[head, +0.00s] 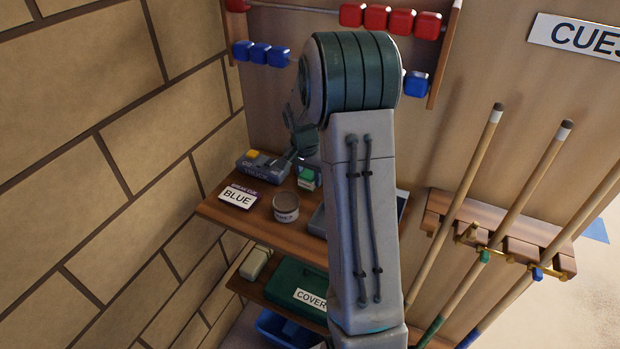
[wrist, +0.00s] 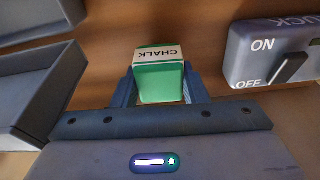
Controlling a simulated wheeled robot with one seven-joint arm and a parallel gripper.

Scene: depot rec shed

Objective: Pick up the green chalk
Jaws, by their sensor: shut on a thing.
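The green chalk (wrist: 160,82) is a small cube with a white top band marked CHALK. In the wrist view it sits between the two fingers of my gripper (wrist: 158,92), which are shut on it. In the head view the green chalk (head: 306,179) shows just below my gripper (head: 306,160), over the upper wooden shelf. My arm hides part of the gripper and the shelf behind it. I cannot tell whether the chalk touches the shelf.
A switch box (wrist: 270,55) marked ON and OFF is right of the chalk in the wrist view. A grey tray (wrist: 40,95) is to its left. On the shelf (head: 240,222) are a BLUE sign (head: 238,197) and a round tin (head: 286,207). Cues (head: 460,210) stand at right.

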